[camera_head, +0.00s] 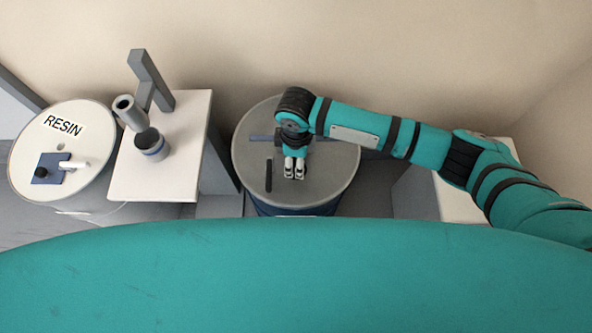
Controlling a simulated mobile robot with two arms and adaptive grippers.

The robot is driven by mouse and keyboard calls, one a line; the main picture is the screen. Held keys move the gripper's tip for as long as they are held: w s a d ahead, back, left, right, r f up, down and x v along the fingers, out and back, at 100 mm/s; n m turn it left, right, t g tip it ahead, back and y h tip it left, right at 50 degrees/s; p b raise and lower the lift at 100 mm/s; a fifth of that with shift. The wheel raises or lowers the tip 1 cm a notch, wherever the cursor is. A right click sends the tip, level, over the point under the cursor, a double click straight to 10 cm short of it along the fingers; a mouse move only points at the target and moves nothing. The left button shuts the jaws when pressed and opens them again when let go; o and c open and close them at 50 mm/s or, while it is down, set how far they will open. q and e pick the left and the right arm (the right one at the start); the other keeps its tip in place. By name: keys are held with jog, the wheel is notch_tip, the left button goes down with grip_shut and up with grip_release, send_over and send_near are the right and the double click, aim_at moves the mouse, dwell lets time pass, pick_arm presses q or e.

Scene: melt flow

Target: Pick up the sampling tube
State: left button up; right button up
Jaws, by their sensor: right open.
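I cannot tell for sure which thing is the sampling tube. A dark, slim rod (269,175) lies on the grey top of the middle drum (310,193). A blue-grey bar (262,138) also shows on that drum, partly hidden behind my right arm. My right gripper (294,172) is over the drum top, just right of the dark rod and apart from it. It is open, and I see nothing between its fingers. My left gripper is not in view.
A white drum marked RESIN (22,148) stands at the left with a blue pad (50,162) and small white and black parts. A white table (185,180) holds a grey stand (146,75) and a cup (152,147). Another white table (455,208) is partly behind my right arm.

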jog(key=shift+c, duration=0.3)
grip_shut()
dwell(0.5)
